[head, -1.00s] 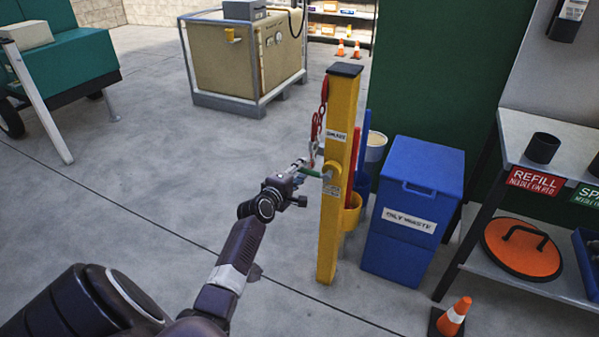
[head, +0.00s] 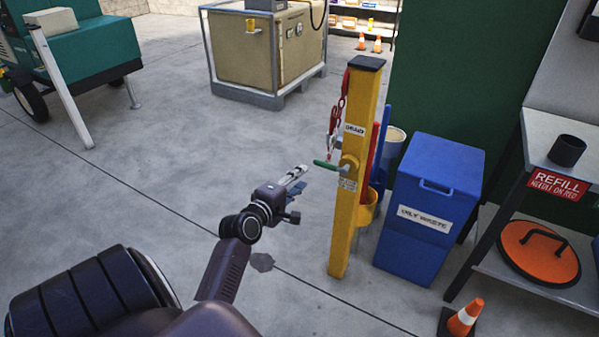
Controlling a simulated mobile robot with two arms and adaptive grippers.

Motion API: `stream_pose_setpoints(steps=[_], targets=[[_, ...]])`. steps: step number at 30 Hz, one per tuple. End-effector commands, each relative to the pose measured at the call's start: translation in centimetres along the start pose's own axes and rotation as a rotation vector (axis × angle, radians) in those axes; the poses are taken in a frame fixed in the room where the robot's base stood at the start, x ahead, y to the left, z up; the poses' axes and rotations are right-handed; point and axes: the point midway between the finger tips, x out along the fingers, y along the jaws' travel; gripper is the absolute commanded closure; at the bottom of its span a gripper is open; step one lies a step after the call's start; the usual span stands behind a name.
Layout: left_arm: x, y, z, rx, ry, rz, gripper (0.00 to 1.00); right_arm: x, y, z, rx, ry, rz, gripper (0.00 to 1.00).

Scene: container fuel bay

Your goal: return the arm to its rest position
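My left arm comes in from the lower left, and its gripper (head: 302,177) points up and to the right over the floor. Its fingers look apart, with nothing seen between them. My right gripper is not in view.
A blue oily waste bin (head: 426,215) and a yellow cup (head: 366,212) are right of the post. A small orange cone (head: 463,316) stands at lower right, near a bench (head: 556,150). A caged tank (head: 265,50) is behind.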

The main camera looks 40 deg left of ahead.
Motion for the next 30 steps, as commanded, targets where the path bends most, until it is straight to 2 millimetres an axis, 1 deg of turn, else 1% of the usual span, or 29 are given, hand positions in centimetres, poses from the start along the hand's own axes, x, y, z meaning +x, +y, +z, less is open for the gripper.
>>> stream_pose_setpoints(steps=[14, 17, 20, 23, 24, 26, 27, 29, 30], targets=[[0.0, 0.0, 0.0, 0.001, 0.0, 0.0, 0.7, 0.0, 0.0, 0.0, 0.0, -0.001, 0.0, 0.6], [-0.1, -0.4, 0.7, 0.03, -0.015, -0.016, 0.7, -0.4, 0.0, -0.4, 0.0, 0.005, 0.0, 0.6], [-0.9, -2.0, 3.5, 0.151, -0.075, -0.076, 0.7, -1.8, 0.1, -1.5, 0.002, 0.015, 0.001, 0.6], [-3.0, -5.2, 8.1, 0.383, -0.192, -0.184, 0.7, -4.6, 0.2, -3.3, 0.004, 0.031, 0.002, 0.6], [-4.4, -6.9, 10.2, 0.499, -0.252, -0.234, 0.7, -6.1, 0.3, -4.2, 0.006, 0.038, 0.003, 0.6], [-7.0, -9.5, 13.1, 0.681, -0.35, -0.308, 0.7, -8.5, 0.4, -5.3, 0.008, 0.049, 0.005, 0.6], [-9.0, -11.2, 14.7, 0.799, -0.418, -0.352, 0.7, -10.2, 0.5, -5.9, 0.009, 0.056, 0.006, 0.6], [-11.9, -13.3, 16.6, 0.96, -0.512, -0.408, 0.7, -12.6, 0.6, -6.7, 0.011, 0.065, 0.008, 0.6], [-13.7, -14.4, 17.5, 1.051, -0.568, -0.439, 0.7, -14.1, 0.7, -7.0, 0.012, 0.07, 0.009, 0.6]])
